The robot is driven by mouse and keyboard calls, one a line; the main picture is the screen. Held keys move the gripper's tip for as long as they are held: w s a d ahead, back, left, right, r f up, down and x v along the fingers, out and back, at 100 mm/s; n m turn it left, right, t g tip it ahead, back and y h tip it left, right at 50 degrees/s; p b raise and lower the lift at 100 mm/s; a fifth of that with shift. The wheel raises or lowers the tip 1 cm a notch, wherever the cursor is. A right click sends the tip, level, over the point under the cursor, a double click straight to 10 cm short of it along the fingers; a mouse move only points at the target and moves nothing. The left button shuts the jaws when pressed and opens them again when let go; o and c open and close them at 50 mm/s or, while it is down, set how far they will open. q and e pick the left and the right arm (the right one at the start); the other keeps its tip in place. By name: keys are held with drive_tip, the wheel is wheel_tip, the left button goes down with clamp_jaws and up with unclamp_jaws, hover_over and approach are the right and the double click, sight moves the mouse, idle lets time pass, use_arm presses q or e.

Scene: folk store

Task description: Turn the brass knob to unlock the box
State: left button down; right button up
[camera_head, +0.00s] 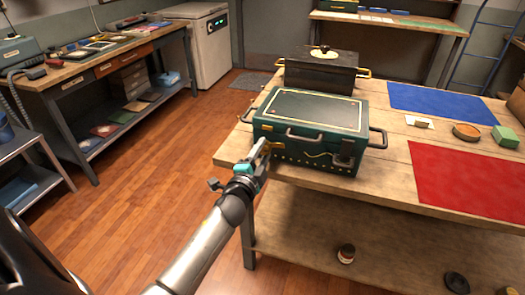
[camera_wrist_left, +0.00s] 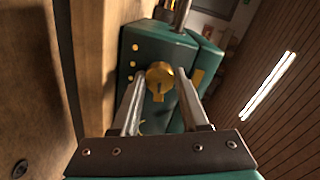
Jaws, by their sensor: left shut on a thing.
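A dark green box (camera_head: 312,108) with a black-topped lid and metal handles stands near the left end of the wooden table. Its brass knob (camera_wrist_left: 159,76) is on the box's front face, toward the left end. My left gripper (camera_head: 264,147) reaches the front left of the box. In the left wrist view its two fingers (camera_wrist_left: 160,100) are on either side of the knob, shut on it. The knob has a dark line down its middle. The lid is down. My right gripper is not in view.
A black chest (camera_head: 320,75) stands close behind the box. A blue mat (camera_head: 430,105) and a red mat (camera_head: 468,180) lie to the right, with a green block (camera_head: 506,137) and a round brown dish (camera_head: 466,131) between them. Open wooden floor (camera_head: 150,185) lies left of the table.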

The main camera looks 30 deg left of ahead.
use_arm(q)
drive_tip(key=shift+m, duration=0.7)
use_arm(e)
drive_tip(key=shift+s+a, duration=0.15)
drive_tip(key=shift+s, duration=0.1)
use_arm(q)
drive_tip(key=shift+m, duration=0.4)
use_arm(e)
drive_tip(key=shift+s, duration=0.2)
use_arm(q)
drive_tip(key=shift+c, duration=2.1)
unclamp_jaws()
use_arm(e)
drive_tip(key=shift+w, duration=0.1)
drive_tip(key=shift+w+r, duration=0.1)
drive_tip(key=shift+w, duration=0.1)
